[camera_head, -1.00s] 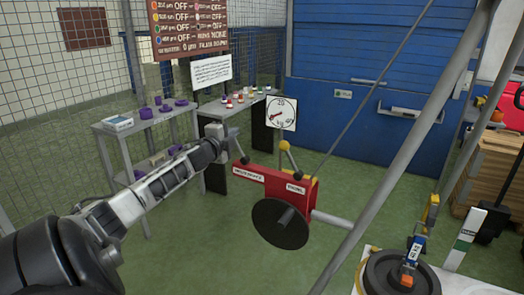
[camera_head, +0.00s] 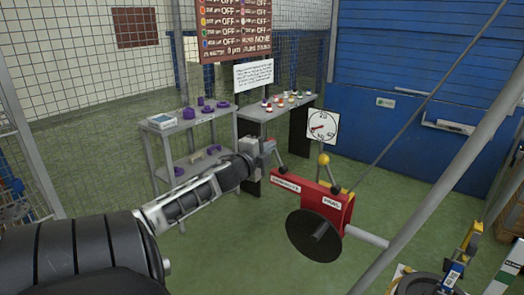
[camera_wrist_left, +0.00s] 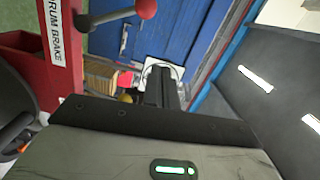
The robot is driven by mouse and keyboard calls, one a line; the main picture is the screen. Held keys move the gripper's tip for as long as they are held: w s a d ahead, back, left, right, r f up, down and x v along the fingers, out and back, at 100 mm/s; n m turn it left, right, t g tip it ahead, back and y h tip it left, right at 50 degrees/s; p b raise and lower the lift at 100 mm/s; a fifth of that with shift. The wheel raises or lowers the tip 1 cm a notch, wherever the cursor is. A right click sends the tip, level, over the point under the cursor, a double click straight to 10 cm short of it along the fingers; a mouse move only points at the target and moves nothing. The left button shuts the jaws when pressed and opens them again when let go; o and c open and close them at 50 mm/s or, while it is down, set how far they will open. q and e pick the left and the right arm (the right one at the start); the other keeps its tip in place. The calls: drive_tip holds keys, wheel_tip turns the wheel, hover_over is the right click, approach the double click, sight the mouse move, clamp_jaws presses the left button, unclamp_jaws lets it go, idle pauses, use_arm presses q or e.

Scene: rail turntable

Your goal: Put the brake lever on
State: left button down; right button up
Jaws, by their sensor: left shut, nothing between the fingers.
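The brake lever (camera_head: 280,164) is a short dark lever at the left end of the red brake box (camera_head: 312,195). In the left wrist view the lever (camera_wrist_left: 106,17) is a grey bar with a red ball end, beside the "DRUM BRAKE" label (camera_wrist_left: 56,42). My left gripper (camera_head: 268,147) is beside the lever's upper end in the head view. In the left wrist view its fingers (camera_wrist_left: 160,88) are together and empty, apart from the red ball. Its body hides part of the lever's surroundings. My right gripper is not in view.
A second lever with a yellow ball (camera_head: 323,160) stands on the box. A dark round disc (camera_head: 314,235) is in front. A dial (camera_head: 323,127) stands behind. Grey shelves (camera_head: 160,142) with purple parts stand at the left. A slanted grey pole (camera_head: 440,165) crosses the right side.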

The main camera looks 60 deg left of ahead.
use_arm(q)
drive_tip(key=shift+v, duration=1.6)
drive_tip(key=s+d+f+n+g+h, duration=0.2)
drive_tip(key=s+d+f, duration=0.1)
drive_tip(key=d+f, duration=0.7)
drive_tip(key=s+d+f+n+g+h, duration=0.2)
drive_tip(key=s+d+f+n, duration=0.15)
drive_tip(key=d+f, duration=0.65)
drive_tip(key=s+d+f+n+g+h, duration=0.1)
drive_tip(key=s+d+f, duration=0.1)
drive_tip(key=d, duration=0.6)
drive_tip(key=s+d+f+n+h, duration=0.2)
drive_tip(key=s+d+f, duration=0.1)
drive_tip(key=d, duration=0.5)
drive_tip(key=s+d+f+n+g+h, duration=0.1)
drive_tip(key=s+d+f+h, duration=0.1)
drive_tip(key=d, duration=0.6)
drive_tip(key=shift+s+f+g, duration=0.3)
drive_tip(key=shift+s+f, duration=0.25)
drive_tip(key=shift+s, duration=0.5)
drive_tip(key=shift+n, duration=0.35)
